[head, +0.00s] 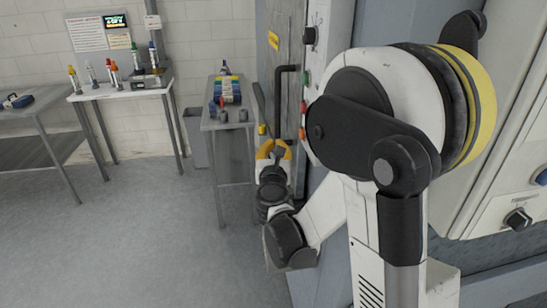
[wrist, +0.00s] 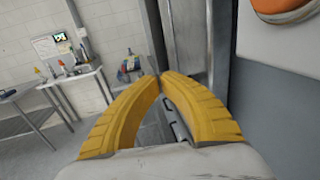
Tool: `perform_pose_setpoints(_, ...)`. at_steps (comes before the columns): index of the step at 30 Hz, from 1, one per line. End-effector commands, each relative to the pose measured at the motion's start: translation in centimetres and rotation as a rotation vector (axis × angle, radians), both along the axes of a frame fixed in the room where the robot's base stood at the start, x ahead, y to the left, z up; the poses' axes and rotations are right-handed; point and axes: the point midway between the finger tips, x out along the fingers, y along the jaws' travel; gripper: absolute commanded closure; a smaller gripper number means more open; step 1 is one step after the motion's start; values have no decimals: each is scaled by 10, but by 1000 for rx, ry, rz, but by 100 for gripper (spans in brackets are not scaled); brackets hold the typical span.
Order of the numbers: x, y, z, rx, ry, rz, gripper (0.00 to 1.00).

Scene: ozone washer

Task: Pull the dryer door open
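The dryer door (head: 271,62) is a narrow grey panel with a yellow label, seen at a steep angle in the head view. Its tall black bar handle (head: 279,98) stands out from the front. I cannot tell whether the door is fully closed. My gripper (head: 274,145) is low beside the handle's lower end, apart from it as far as I can see. In the wrist view, the yellow fingertips (wrist: 160,76) meet with nothing visible between them. A grey upright panel (wrist: 187,45) is behind them. A small dark bracket shape (wrist: 178,130) shows between the fingers.
A narrow side table (head: 229,119) with small coloured items stands left of the door. A white table (head: 120,92) with bottles and a grey bench (head: 40,106) are farther left. A grey bin (head: 196,136) stands between tables. The floor (head: 120,230) at lower left is clear.

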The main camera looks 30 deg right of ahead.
Motion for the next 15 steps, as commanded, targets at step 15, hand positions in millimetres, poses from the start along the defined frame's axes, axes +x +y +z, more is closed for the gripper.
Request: perform_pose_setpoints(15, 36, -19, 0, -1, 0, 0, 100)
